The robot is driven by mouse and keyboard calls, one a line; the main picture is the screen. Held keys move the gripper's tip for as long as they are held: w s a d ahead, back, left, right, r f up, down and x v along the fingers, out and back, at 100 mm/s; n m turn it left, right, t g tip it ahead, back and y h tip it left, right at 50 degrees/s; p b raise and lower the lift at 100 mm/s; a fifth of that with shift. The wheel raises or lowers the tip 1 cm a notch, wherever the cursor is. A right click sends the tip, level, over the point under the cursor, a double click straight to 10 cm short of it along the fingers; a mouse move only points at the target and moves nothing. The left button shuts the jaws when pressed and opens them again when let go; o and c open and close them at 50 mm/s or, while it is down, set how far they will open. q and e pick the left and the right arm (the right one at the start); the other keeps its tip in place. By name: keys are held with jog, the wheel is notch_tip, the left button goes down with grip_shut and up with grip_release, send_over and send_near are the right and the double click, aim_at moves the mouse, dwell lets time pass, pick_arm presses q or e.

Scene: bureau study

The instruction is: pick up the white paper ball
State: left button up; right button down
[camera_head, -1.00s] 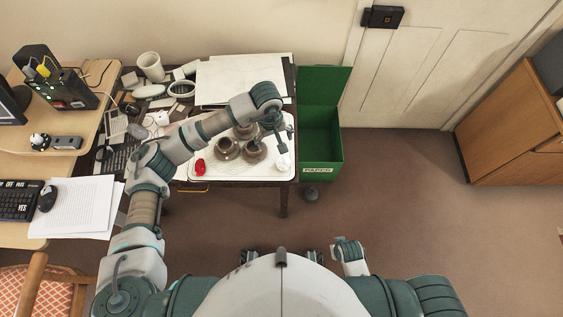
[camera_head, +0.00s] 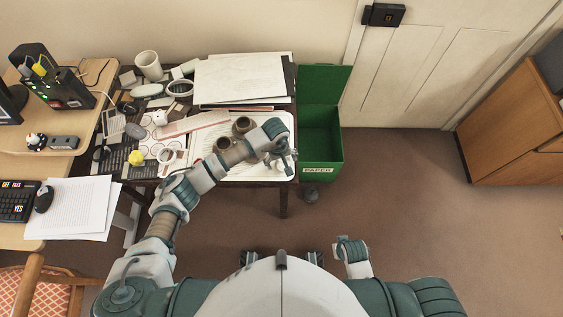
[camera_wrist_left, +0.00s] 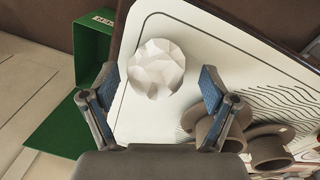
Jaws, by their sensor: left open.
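The white paper ball (camera_wrist_left: 157,68) lies on the white tray (camera_wrist_left: 150,123) near its edge. In the left wrist view it is just ahead of my left gripper (camera_wrist_left: 157,95), roughly centred between the two spread fingers. In the head view my left gripper (camera_head: 283,160) hangs over the right end of the tray (camera_head: 240,175), and the ball is mostly hidden there by the hand. The left gripper is open and empty. My right arm is folded low at the front, and its gripper cannot be made out clearly.
Brown cups (camera_head: 242,126) stand on the tray close to the left arm; they also show beside the right finger in the wrist view (camera_wrist_left: 268,150). A green paper bin (camera_head: 321,140) with a raised lid stands right of the table. Desk clutter lies to the left.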

pick_arm(q)
jog(key=shift+d+f, duration=0.15)
jog(key=shift+d, duration=0.3)
jog(key=shift+c, duration=0.3)
jog(key=c, duration=0.3)
jog(key=shift+a, duration=0.15)
jog(key=c, duration=0.4)
jog(key=shift+a, duration=0.2)
jog(key=shift+c, duration=0.3)
pick_arm(e)
jog(key=shift+d+r, duration=0.1)
jog(key=shift+d, duration=0.15)
